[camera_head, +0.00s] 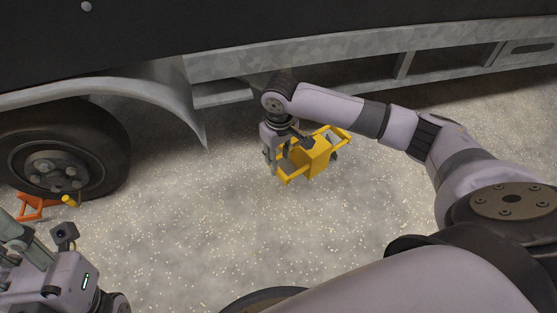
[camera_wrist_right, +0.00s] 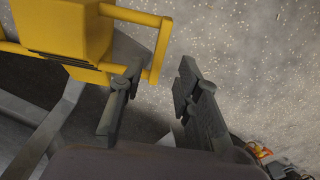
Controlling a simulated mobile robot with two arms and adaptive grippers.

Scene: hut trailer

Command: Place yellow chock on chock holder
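The yellow chock (camera_head: 318,154), a block with a bar frame, is beside my right gripper (camera_head: 272,160), below the trailer's edge. I cannot tell whether it touches the ground. In the right wrist view the chock (camera_wrist_right: 75,32) fills the upper left. Its end bar reaches between the parted fingers of my right gripper (camera_wrist_right: 158,82), with a gap to the right finger. My left gripper (camera_head: 15,235) is at the lower left, partly cut off, and its finger gap is unclear. I cannot make out the chock holder for sure.
A dark wheel (camera_head: 62,150) stands at the left under a grey fender. An orange piece (camera_head: 34,207) and a small yellow part (camera_head: 69,201) are at its foot. The trailer's metal side rail (camera_head: 345,62) runs across the top. The gravel ground between is clear.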

